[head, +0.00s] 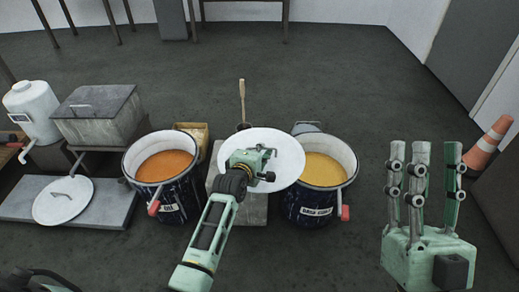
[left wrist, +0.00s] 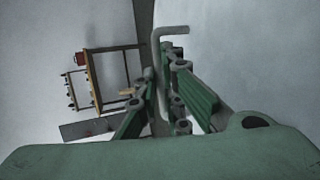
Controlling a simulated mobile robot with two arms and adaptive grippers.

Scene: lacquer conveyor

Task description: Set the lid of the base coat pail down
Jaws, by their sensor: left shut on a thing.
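The white round lid (head: 287,145) is held up in the head view, between the two pails. It partly covers the left rim of the right pail. My left gripper (head: 262,160) is shut on the lid's handle. In the left wrist view the bent grey handle (left wrist: 172,31) rises at the fingertips, beside the lid's pale face (left wrist: 240,60). The base coat pail (head: 312,212) is dark blue, open, with yellow-orange contents and a label only partly legible. My right gripper (head: 433,150) is open and empty at the right, fingers pointing up.
Another dark pail (head: 178,203) with orange contents stands open at the left. A second white lid (head: 63,208) lies on a low grey slab (head: 112,207). A grey box (head: 100,125) and white tank (head: 32,115) stand behind. A traffic cone (head: 490,143) is at right.

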